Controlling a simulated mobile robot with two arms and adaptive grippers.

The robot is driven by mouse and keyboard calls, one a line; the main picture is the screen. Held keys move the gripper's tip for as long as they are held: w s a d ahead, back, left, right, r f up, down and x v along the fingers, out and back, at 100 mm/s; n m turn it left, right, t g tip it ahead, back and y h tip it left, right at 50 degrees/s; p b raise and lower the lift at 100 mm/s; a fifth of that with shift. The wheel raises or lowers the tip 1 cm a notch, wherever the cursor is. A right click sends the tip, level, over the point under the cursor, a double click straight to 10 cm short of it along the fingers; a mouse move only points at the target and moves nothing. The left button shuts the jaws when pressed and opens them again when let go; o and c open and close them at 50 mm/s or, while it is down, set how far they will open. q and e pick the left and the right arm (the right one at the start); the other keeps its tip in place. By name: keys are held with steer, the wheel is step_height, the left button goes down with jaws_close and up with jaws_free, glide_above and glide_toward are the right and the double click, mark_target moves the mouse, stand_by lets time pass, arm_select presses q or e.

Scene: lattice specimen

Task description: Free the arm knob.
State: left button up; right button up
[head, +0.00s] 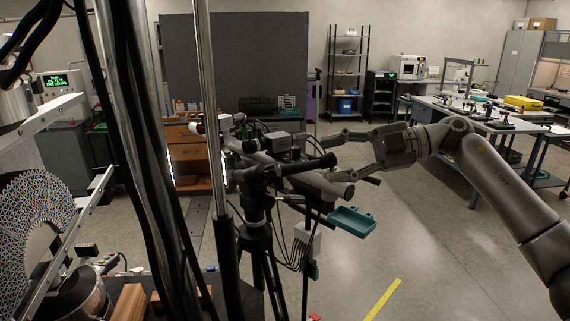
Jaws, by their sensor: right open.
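A black tripod (257,232) stands in the middle of the view with a cluster of cameras, clamps and grey and black arms on its top. A dark bar (305,166) reaches right from this cluster, and its rounded end lies between the fingertips of my right gripper (332,158). I cannot tell which part is the arm knob, or whether a finger touches the bar. My right gripper is open, its arm coming in from the right, one finger above the bar's end and one below. My left gripper is not in view.
A teal tray (352,221) hangs right of the tripod, below my right gripper. A workbench (480,115) with tools stands at right. The floor (440,260) at lower right is clear.

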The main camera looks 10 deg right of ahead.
mark_target(279, 170)
steer(key=shift+m+g, duration=0.3)
steer(key=p+x, duration=0.2)
steer(key=x, duration=0.3)
steer(key=p+x, duration=0.3)
steer(key=x, duration=0.2)
steer(key=shift+r, duration=0.2)
steer(key=shift+x, duration=0.75)
steer(key=shift+f, duration=0.1)
steer(key=c, duration=1)
steer(key=shift+n+h+b, duration=0.3)
steer(key=shift+n+b, duration=0.1)
steer(key=shift+n, duration=0.4)
steer(key=shift+n+g, duration=0.3)
steer(key=shift+n, duration=0.4)
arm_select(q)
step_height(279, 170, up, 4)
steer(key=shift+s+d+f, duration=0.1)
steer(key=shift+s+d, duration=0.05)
